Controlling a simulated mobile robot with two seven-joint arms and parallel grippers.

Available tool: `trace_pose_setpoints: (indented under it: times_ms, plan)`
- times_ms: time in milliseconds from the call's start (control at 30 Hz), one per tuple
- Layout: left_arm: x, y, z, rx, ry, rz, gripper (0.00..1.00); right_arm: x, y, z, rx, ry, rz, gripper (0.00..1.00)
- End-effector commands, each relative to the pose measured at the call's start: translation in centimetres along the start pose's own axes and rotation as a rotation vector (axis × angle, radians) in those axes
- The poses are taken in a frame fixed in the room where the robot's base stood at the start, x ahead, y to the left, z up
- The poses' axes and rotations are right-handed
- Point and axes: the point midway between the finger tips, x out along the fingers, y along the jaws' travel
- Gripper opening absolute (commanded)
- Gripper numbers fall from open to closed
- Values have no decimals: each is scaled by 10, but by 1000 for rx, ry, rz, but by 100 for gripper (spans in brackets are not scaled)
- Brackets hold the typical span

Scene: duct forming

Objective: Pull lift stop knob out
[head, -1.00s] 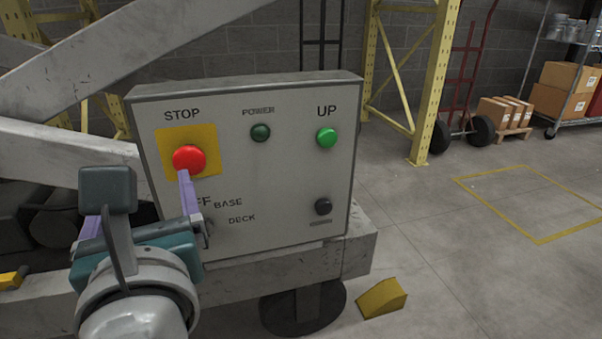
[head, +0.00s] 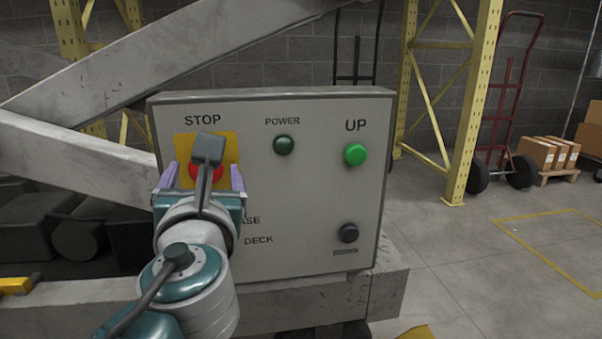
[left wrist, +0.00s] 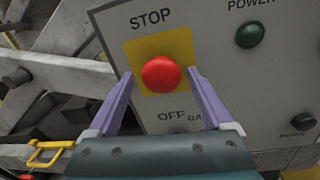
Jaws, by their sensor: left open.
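The red STOP knob (left wrist: 161,75) sits on a yellow square plate (left wrist: 176,45) at the upper left of the grey control panel (head: 310,215). In the head view the knob (head: 193,171) is partly hidden behind my left wrist parts. My left gripper (left wrist: 162,80) is open, its purple fingers apart on either side of the knob's lower part. The left wrist view shows space between each fingertip and the knob, and I cannot tell how far the tips reach in depth. My right gripper is in neither view.
The panel also has a dark green POWER lamp (head: 284,145), a green UP button (head: 355,154) and a black knob (head: 348,233). Grey lift beams (head: 75,160) cross at the left. Yellow rack posts (head: 475,100) and a red hand truck (head: 505,110) stand behind.

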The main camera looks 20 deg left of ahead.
Motion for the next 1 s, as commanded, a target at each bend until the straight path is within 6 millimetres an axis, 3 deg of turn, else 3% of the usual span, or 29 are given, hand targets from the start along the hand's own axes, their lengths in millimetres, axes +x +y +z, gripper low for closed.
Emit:
trace_pose_setpoints:
  times_ms: [233,1000]
  plan:
    - [1,0,0,0,1,0,84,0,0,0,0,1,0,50]
    - [1,1,0,-1,0,3,0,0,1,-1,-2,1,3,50]
